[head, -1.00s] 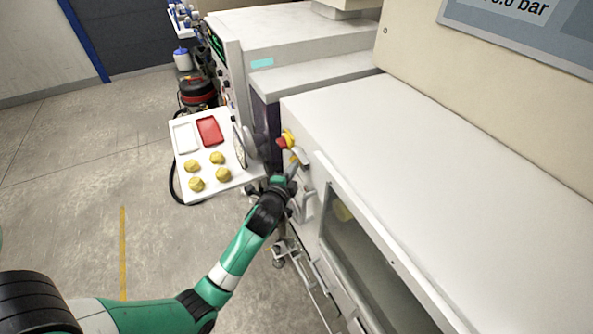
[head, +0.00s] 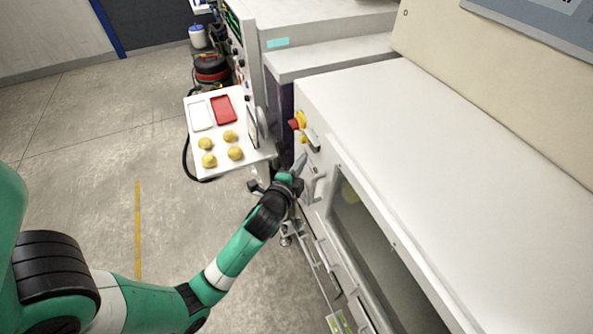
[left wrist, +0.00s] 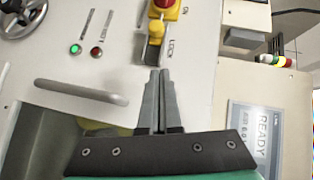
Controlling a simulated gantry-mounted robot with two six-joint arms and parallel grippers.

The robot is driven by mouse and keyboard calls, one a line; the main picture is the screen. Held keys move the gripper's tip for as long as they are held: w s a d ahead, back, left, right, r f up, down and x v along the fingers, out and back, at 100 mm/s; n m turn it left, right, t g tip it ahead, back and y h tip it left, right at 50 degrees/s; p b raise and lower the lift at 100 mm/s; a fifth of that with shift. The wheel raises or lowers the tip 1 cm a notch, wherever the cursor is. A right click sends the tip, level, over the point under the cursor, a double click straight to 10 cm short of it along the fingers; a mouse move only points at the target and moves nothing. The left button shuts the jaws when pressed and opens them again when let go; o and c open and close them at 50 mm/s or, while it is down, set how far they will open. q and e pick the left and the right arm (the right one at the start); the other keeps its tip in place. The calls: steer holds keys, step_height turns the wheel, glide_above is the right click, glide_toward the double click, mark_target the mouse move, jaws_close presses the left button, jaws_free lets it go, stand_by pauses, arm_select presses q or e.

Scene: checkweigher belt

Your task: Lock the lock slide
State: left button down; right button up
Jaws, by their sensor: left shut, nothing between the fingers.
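A yellow lock slide (left wrist: 156,30) sits on the white machine front in the left wrist view, just under a red knob (left wrist: 164,3) and beside a "LOCK" label. My left gripper (head: 299,161) is just below this fitting. In the left wrist view its fingers (left wrist: 158,76) are together and empty, pointing at the panel just below the slide; I cannot tell whether they touch it. My right gripper is not in view.
A grey bar handle (left wrist: 82,92) is left of the fingers, above a dark window. A green lamp (left wrist: 75,49) and a red one (left wrist: 97,52) are on the panel. A tray (head: 262,150) with yellow pieces stands left of the machine. The floor (head: 80,170) is open.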

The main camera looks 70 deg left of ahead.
arm_select(q)
steer(key=v, duration=0.4)
steer(key=shift+s+d+r, duration=0.1)
steer(key=shift+s+d, duration=0.05)
steer(key=shift+d, duration=0.1)
steer(key=w+d+r+t+h+p, duration=0.1)
steer(key=w+d+r+t+p, duration=0.2)
steer(key=r, duration=0.9)
steer(key=w+d+r+n+t+h+p, duration=0.1)
steer(key=w+d+r+t, duration=0.4)
steer(key=r, duration=0.6)
steer(key=w+d+r+t+p, duration=0.1)
steer(key=w+d+r+p, duration=0.3)
steer(key=r, duration=0.8)
steer(key=s+d+r+n+t+h, duration=0.2)
steer(key=s+d+r+t+h, duration=0.1)
steer(key=r, duration=0.8)
steer(key=s+d+r+n+t+h, duration=0.3)
steer(key=s+d+r+h, duration=0.3)
steer(key=d+r+h, duration=0.2)
step_height(320, 180, up, 3)
steer(key=shift+s+d+f+t, duration=0.15)
steer(key=shift+s+d+t, duration=0.2)
steer(key=shift+d, duration=0.9)
